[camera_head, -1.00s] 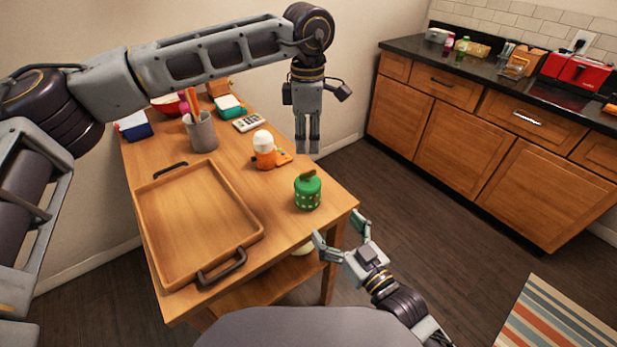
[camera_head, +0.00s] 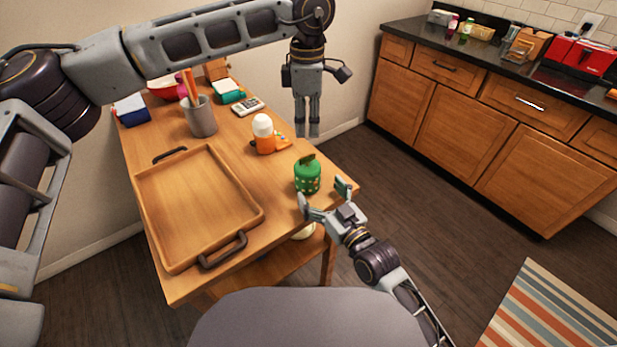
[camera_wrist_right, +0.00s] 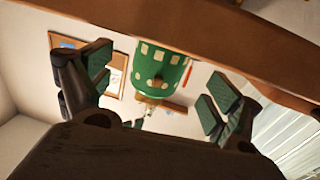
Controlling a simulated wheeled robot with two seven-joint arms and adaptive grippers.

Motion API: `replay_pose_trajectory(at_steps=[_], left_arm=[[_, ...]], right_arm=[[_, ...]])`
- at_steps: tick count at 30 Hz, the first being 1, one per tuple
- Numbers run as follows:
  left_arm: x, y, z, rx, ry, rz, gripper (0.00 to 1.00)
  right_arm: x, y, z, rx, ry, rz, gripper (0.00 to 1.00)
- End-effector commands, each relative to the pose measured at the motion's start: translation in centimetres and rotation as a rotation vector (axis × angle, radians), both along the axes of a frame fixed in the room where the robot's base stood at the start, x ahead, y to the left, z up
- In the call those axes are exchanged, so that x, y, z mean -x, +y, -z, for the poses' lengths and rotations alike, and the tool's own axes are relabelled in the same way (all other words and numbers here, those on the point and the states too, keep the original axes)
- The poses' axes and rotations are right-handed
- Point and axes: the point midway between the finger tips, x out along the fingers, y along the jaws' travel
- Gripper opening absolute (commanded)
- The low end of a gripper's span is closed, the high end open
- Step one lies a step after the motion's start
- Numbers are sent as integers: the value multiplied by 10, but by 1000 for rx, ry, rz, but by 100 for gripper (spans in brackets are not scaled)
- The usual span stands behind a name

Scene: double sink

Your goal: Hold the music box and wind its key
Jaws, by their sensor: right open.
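The music box (camera_head: 307,178) is a green, upright, round box with pale spots, standing near the table's right front corner. A brownish key shows on its top. In the right wrist view the music box (camera_wrist_right: 163,68) appears upside down between the spread fingers, with its key (camera_wrist_right: 156,100) below it. My right gripper (camera_head: 323,194) is open and empty at the table's edge, just in front of the music box and apart from it.
A wooden tray (camera_head: 140,215) fills the table's left front. An orange and white bottle (camera_head: 263,138) stands behind the music box. A grey cup with sticks (camera_head: 201,120), a calculator (camera_head: 247,107) and a blue box (camera_head: 133,113) sit further back. A counter (camera_head: 500,55) stands at right.

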Motion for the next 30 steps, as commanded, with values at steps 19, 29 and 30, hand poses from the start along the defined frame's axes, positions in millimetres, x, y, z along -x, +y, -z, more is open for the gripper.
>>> replay_pose_trajectory(at_steps=[19, 29, 30], left_arm=[[0, 0, 0, 0, 0, 0, 36], [0, 0, 0, 0, 0, 0, 36], [0, 0, 0, 0, 0, 0, 36]], right_arm=[[-46, 27, 0, -1, -1, 0, 91], [-54, 32, 0, -1, 1, 0, 91], [-54, 32, 0, -1, 1, -1, 91]])
